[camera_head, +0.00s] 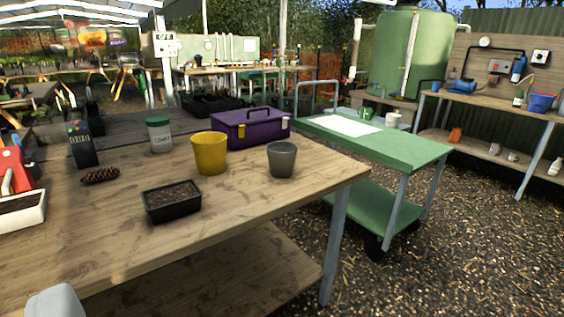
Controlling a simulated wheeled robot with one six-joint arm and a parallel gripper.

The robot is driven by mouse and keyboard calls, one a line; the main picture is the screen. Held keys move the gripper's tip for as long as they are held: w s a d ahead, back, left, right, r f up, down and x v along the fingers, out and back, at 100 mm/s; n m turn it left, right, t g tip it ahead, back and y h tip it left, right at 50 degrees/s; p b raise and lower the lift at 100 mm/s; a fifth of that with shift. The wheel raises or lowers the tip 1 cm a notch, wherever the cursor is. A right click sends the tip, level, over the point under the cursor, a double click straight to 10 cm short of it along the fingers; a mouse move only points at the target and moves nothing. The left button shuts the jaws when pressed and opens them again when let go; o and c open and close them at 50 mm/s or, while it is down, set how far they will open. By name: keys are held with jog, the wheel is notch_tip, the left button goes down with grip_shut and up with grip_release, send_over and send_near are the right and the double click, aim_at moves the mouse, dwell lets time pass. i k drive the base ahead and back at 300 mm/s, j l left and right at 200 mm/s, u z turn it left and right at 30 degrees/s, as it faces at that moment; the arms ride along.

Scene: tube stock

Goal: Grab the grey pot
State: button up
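The grey pot (282,160) stands upright near the right end of the wooden table (235,200). It is small, with a slightly wider rim, and nothing covers it from this view. It stands to the right of the yellow pot (210,153) and in front of the purple toolbox (250,128). A pale grey rounded part (55,302) at the bottom left edge may be a piece of my gripper. Its fingertips do not show, and it is well apart from the grey pot.
A black tray of soil (172,202), a pine cone (100,176), a green-lidded jar (159,134) and a dark meter (82,145) share the table. A green cart (400,147) stands close to its right. Open gravel (450,250) lies at the right front.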

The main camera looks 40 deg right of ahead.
aim_at(281, 155)
jog(key=i+l+z, duration=0.3)
jog(key=l, duration=0.3)
jog(key=i+l+z, duration=0.3)
jog(key=i+l, duration=0.2)
